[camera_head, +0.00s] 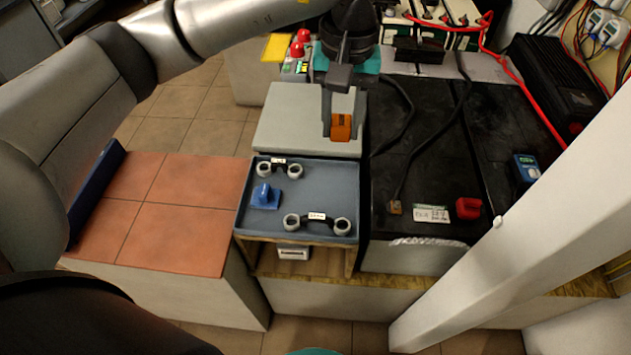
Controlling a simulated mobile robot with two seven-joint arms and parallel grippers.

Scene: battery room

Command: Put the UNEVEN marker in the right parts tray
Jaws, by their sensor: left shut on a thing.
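My left gripper (340,122) is shut on an orange block (341,128), held over the light grey surface (285,120) behind a blue-grey tray (322,176). I cannot read any word on the orange block, so I cannot tell whether it is the UNEVEN marker. A blue marker-like piece (265,197) sits in the tray at the left. Two dark links with grey ring ends, one at the back (280,168) and one at the front (317,220), also lie in the tray. My right gripper is not in view.
A black battery-like block (425,160) with cables and a red cap (468,208) stands right of the tray. A red-tiled top (185,210) lies to the left and is mostly clear. Red knobs (300,42) and a yellow plate (277,47) are behind.

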